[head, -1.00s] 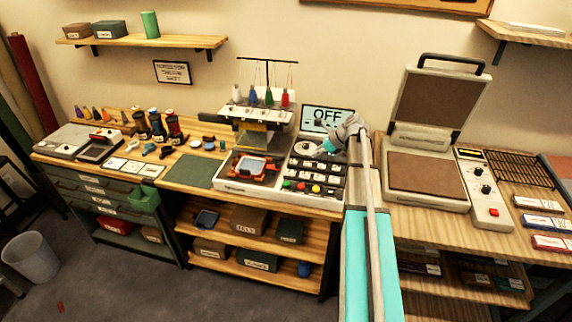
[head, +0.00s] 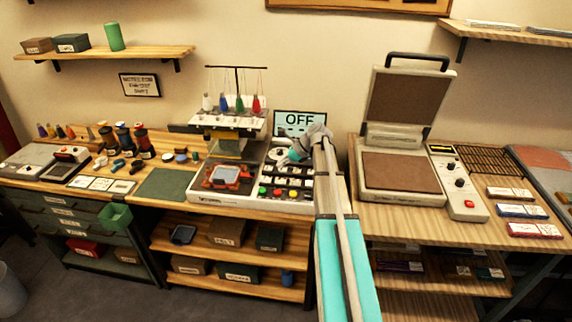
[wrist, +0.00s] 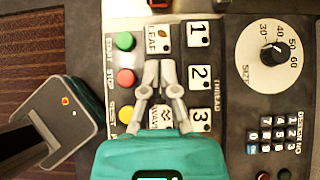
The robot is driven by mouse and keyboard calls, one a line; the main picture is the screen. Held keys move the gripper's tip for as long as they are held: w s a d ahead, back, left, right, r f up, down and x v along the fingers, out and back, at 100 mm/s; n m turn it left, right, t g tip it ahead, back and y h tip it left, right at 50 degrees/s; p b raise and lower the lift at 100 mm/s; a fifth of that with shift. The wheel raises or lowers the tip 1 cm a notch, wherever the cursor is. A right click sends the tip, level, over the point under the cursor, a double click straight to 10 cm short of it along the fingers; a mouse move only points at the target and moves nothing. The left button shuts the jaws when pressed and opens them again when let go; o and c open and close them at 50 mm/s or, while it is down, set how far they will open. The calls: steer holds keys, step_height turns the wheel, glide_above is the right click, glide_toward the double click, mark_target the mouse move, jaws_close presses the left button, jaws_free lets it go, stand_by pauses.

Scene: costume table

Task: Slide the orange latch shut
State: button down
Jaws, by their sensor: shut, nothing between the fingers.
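An orange frame (head: 222,184) with a pale blue-grey middle sits on the bed of the embroidery machine (head: 232,120) in the head view. I cannot make out a separate latch on it, and no orange latch shows in the wrist view. My gripper (head: 294,156) is over the machine's control panel, to the right of the orange frame and apart from it. In the wrist view my gripper (wrist: 165,64) is shut with its fingertips together and empty, above the panel's white keys (wrist: 199,77).
The panel carries green (wrist: 125,41), red and yellow buttons and a round dial (wrist: 269,54). An OFF screen (head: 299,123) stands behind my gripper. Thread cones (head: 239,103) rise above the machine. A heat press (head: 403,180) stands open at the right. A green mat (head: 167,185) lies left of the machine.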

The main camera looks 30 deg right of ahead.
mark_target(255, 173)
steer(key=b+x, duration=0.3)
steer(key=x, duration=0.3)
steer(key=shift+d+b, duration=0.1)
steer(key=shift+b, duration=0.25)
steer(key=shift+w+a, duration=0.8)
steer(key=shift+a, duration=0.35)
steer(key=shift+w+a, duration=0.35)
steer(key=shift+a, duration=0.2)
steer(key=shift+w+a, duration=0.1)
